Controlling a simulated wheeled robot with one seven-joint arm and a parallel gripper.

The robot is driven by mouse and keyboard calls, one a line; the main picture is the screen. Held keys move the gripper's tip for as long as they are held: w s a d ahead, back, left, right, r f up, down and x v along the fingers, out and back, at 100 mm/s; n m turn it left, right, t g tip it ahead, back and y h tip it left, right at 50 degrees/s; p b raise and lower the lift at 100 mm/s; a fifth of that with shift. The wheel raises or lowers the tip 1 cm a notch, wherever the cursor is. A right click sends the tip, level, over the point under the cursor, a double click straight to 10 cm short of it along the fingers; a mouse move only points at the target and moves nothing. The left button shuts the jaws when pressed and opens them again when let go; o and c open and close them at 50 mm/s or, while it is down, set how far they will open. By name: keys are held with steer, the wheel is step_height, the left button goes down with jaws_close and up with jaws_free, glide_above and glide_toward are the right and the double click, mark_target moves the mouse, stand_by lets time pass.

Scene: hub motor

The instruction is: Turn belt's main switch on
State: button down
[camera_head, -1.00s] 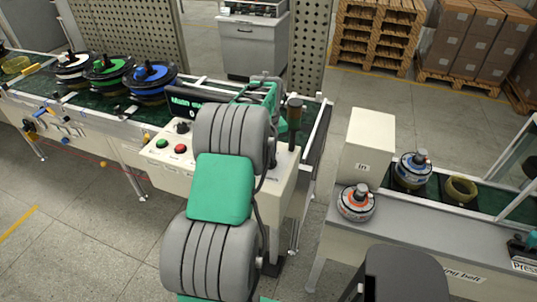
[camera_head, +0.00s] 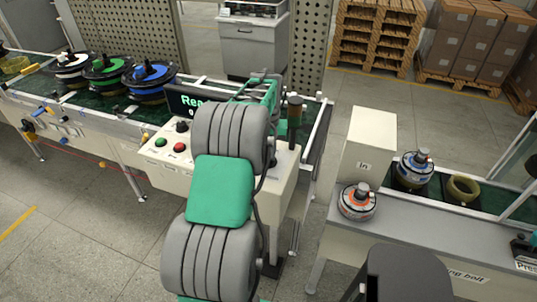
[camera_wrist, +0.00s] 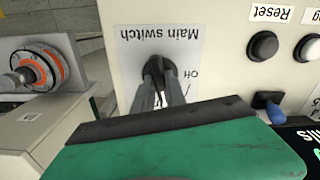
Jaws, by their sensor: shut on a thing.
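The black main switch (camera_wrist: 154,65) shows in the wrist view on a white panel, under an upside-down "Main switch" label (camera_wrist: 160,34). An "Off" mark is to its right in that view. My gripper (camera_wrist: 160,84) has its two grey fingers closed around the switch knob, which partly hide it. In the head view the control box (camera_head: 155,181) stands at the end of the belt (camera_head: 115,103). My arm covers the gripper and the switch there. The display (camera_head: 189,102) shows green text starting "Rea", the rest hidden by my arm.
The box also has a green button (camera_head: 161,142), a red button (camera_head: 179,147) and a black knob (camera_head: 181,127). A dark signal post (camera_head: 295,108) stands close to my arm. A second belt table (camera_head: 400,225) with an orange-ringed part (camera_head: 357,201) is to the right.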

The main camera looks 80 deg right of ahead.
mark_target(269, 155)
steer(key=shift+m, duration=1.2)
steer(key=shift+r, duration=0.1)
steer(key=c, duration=1.4)
jaws_free()
steer(key=shift+o, duration=0.2)
step_height(269, 155, up, 8)
steer(key=shift+f+b, duration=0.15)
steer(key=shift+b, duration=0.7)
